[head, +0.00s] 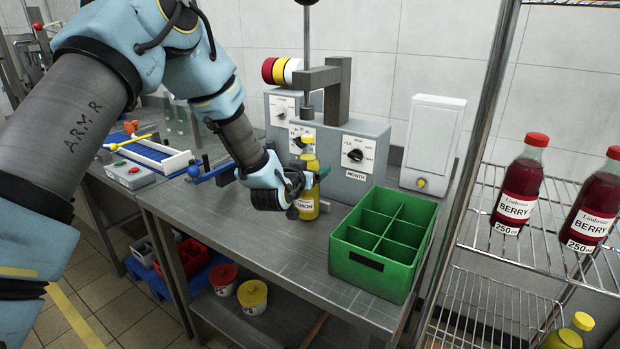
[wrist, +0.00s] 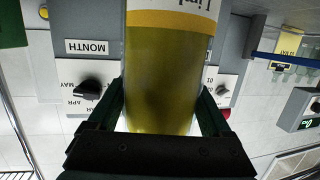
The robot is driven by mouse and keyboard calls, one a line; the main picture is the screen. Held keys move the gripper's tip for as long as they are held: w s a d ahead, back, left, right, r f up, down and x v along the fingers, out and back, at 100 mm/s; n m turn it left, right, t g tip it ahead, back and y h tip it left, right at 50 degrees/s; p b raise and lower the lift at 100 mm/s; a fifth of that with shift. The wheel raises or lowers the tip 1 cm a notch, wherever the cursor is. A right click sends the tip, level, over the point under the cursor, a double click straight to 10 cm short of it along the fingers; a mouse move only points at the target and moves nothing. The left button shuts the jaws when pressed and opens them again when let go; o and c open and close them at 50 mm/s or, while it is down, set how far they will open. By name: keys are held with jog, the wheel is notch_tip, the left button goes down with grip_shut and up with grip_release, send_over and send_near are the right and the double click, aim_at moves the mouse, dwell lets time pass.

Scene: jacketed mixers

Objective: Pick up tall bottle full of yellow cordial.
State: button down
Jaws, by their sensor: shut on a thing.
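The tall bottle of yellow cordial (head: 308,203) stands upright on the metal table, in front of the grey dial machine. It has a yellow cap and a white label. In the wrist view the bottle (wrist: 160,75) fills the middle, upside down in the picture, with yellow-green liquid inside. My gripper (head: 307,181) is shut on the bottle from the left, with a finger on each side of it. The wrist view shows my gripper (wrist: 163,115) with its fingers against the bottle's sides. I cannot tell whether the bottle's base touches the table.
A green divided crate (head: 366,270), with empty compartments, sits right of the bottle. The grey dial machine (head: 370,135) stands close behind. A wire rack with red berry bottles (head: 518,185) is at the right. The table's front left is clear.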

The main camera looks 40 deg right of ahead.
jog(key=shift+r, duration=0.25)
